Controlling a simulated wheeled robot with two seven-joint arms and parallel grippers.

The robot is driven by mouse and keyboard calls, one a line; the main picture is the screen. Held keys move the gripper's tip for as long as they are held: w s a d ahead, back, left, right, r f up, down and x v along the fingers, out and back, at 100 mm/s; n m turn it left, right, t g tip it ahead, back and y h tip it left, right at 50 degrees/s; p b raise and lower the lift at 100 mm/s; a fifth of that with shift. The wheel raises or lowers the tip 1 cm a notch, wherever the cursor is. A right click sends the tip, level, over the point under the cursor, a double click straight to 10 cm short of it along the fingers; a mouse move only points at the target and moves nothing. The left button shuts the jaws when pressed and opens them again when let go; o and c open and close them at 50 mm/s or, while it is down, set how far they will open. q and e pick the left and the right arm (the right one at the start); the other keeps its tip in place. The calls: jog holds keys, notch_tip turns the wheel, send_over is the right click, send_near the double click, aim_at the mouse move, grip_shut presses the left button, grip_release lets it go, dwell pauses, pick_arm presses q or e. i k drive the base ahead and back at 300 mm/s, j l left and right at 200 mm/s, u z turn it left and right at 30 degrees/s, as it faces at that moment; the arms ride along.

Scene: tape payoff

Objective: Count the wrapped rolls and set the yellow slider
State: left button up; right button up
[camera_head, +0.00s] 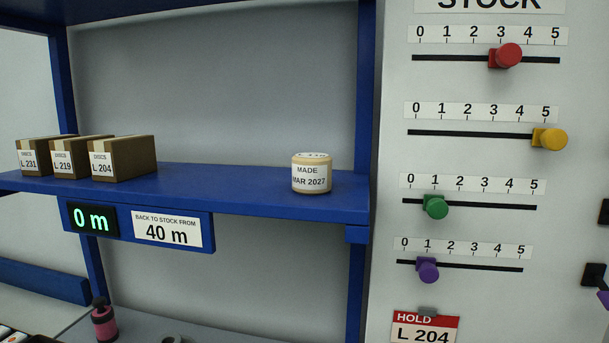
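The yellow slider (549,139) sits at the right end of its track, at 5, on the white stock board (395,300). One wrapped roll (312,174), pale with a label reading MADE MAR 2027, stands on the blue shelf (260,190) near its right end. No other roll shows on the shelf. Dark gripper-like parts with a purple piece show at the right edge; I cannot tell what they are. Neither of my grippers can be made out.
The red slider (506,56) is near 3, the green slider (435,206) and purple slider (428,270) near 1. Several labelled boxes (122,158) stand on the shelf's left. A display (92,219) reads 0 m. A HOLD L 204 card (425,328) hangs below. The shelf's middle is clear.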

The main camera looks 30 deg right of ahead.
aim_at(552, 139)
jog(key=z, duration=2)
